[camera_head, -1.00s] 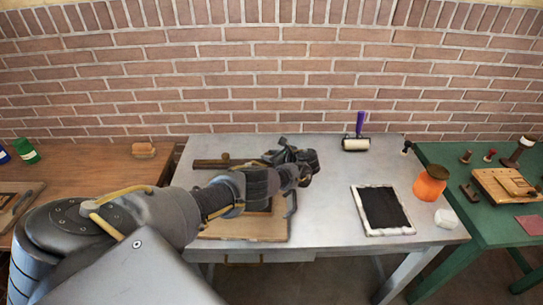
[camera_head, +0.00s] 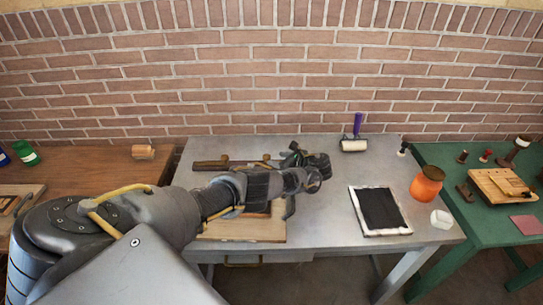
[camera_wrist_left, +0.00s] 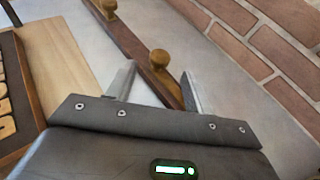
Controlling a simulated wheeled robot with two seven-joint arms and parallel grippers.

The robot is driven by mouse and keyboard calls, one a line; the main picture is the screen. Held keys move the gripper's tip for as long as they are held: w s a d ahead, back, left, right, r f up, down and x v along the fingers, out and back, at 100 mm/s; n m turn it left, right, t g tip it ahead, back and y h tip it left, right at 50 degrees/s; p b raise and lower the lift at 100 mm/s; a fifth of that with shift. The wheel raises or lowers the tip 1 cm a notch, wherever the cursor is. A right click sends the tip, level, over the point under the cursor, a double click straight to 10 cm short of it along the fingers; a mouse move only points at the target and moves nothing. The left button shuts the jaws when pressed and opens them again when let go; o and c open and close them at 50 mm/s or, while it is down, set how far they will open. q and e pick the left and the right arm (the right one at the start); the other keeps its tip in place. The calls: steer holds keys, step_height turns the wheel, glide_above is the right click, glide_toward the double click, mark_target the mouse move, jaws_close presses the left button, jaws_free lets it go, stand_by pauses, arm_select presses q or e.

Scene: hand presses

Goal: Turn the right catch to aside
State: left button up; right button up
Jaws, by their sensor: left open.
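A dark wooden bar (camera_head: 210,164) with two round wooden knobs lies along the back of the grey table, behind the pale press board (camera_head: 245,229). In the left wrist view the nearer knob (camera_wrist_left: 159,60) stands in line with the gap between my left fingertips, and the far knob (camera_wrist_left: 108,6) is at the top. My left gripper (camera_wrist_left: 157,83) is open and empty, at the right end of the bar. I cannot make out a separate catch; the nearer knob may be the right catch. My arm covers much of the press. My right gripper is out of view.
A framed tray with wooden blocks (camera_wrist_left: 6,101) sits left in the wrist view. A brick wall stands behind.

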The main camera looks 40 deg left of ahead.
arm_select(q)
steer(key=v, duration=0.5)
stand_by(0.4)
